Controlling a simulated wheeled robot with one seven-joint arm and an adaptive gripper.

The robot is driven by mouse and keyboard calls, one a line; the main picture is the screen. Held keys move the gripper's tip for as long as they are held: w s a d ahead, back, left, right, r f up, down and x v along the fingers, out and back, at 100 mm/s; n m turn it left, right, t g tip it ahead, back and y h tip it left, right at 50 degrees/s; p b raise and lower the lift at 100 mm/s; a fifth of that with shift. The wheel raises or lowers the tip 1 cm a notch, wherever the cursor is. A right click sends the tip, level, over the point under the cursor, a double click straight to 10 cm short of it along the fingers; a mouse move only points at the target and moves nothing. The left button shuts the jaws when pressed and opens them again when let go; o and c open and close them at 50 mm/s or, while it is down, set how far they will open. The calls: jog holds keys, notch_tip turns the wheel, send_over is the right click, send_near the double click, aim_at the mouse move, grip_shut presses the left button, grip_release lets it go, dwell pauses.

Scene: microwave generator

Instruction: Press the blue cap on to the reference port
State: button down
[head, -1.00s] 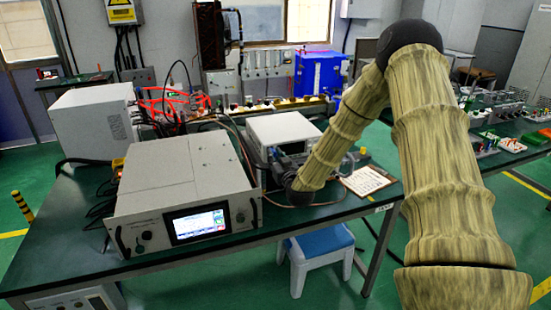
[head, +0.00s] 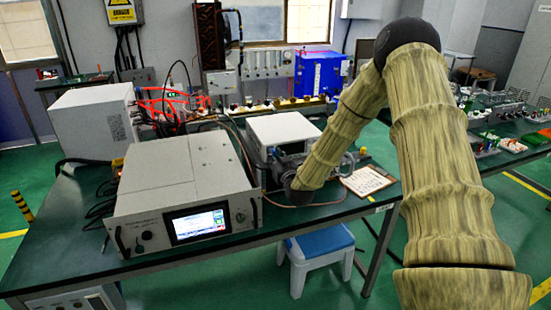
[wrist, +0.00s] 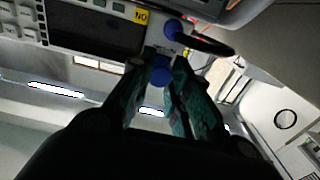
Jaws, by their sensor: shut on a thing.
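A blue cap (wrist: 161,75) sits between the fingertips of my gripper (wrist: 163,68) in the wrist view, and the gripper is shut on it. Just beyond the fingertips is the panel edge of a white instrument (wrist: 110,32). A second blue round part (wrist: 172,28) shows on that panel above the held cap, beside a black loop. I cannot tell which part is the reference port, or whether the held cap touches the panel. In the head view my gripper is at the front of the white instrument (head: 285,128), and my arm hides the cap.
A large grey unit with a lit screen (head: 200,222) stands left of my gripper on the dark table (head: 230,243). A clipboard (head: 368,180) lies to the right. Cables run between the boxes. A blue-topped stool (head: 320,240) stands below the table's front edge.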

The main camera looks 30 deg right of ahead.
jog(key=shift+w, duration=0.25)
jog(key=c, duration=1.3)
grip_release()
jog(key=shift+o, duration=0.2)
jog(key=v, duration=1.2)
